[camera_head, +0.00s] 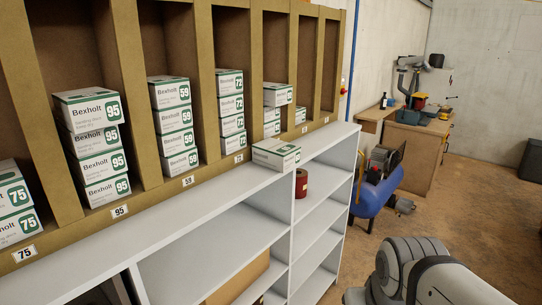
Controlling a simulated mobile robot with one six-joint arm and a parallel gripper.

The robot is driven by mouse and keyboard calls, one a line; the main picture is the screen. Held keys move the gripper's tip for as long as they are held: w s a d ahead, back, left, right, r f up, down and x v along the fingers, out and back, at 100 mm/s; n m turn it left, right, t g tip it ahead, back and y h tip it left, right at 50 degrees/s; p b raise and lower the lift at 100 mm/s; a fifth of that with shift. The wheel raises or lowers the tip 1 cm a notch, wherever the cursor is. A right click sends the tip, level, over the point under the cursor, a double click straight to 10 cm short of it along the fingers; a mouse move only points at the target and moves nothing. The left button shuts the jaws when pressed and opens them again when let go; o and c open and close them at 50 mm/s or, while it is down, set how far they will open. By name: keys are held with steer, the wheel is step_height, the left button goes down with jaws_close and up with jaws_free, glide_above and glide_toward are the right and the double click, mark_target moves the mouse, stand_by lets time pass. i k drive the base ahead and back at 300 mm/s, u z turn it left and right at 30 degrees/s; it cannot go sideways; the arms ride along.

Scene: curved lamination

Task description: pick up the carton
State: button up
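Several white and green Bexholt cartons stand stacked in the wooden pigeonholes, with numbers such as 95 (103,175), 59 (178,141) and 72 (231,104) on them. The task does not say which carton is meant. Part of my arm shows at the bottom right, well away from the cartons. My gripper is not in view.
The grey shelf unit (215,245) has open compartments below. A blue compressor (377,188) is on the floor to the right, and a wooden workbench (415,150) stands behind. The brown floor (490,215) at right is mostly clear.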

mark_target(281, 157)
steer(key=z, duration=0.05)
steer(key=i, duration=1)
steer(key=u, duration=0.05)
